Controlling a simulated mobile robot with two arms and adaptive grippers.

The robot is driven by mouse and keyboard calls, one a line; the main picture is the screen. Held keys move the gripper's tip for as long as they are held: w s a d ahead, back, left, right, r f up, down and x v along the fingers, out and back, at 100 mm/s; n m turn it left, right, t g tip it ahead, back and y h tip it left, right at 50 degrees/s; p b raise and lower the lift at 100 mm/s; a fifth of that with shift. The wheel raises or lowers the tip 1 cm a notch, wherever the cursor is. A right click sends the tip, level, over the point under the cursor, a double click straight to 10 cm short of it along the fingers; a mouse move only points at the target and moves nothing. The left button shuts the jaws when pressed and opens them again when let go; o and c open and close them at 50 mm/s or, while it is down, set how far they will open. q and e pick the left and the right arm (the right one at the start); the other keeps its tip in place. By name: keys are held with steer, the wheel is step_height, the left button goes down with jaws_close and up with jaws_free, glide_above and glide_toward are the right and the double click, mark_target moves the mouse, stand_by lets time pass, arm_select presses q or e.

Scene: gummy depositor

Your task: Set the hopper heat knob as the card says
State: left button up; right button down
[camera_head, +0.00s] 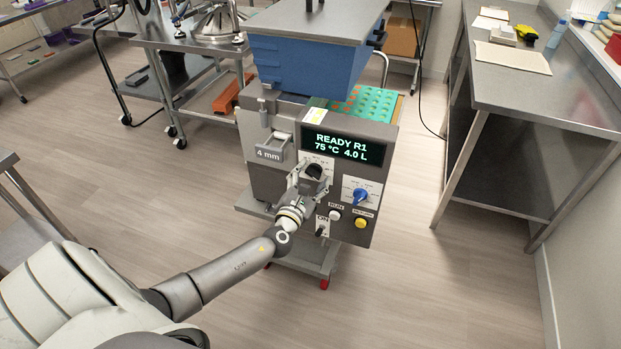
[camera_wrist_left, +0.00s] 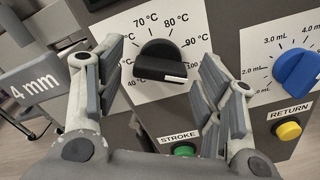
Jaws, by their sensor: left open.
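The hopper heat knob is a black dial knob (camera_wrist_left: 160,62) on a white scale plate; it also shows small in the head view (camera_head: 314,170). Its white mark is at its lower right, towards the partly covered 100 label. The 70, 80 and 90 °C labels are readable; labels on the left are partly covered. My left gripper (camera_head: 303,184) is open, with one finger on each side of the knob in the left wrist view (camera_wrist_left: 162,58); contact is not clear. The display (camera_head: 342,145) reads READY R1, 75 °C, 4.0 L.
A blue volume knob (camera_head: 360,195), a yellow RETURN button (camera_head: 361,223) and a green STROKE button (camera_wrist_left: 184,150) are close by. A 4 mm tag (camera_head: 269,154) is left of the dial. A steel table (camera_head: 500,90) stands at right; floor between is clear.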

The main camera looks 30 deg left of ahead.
arm_select(q)
steer(key=v, duration=1.2)
stand_by(0.3)
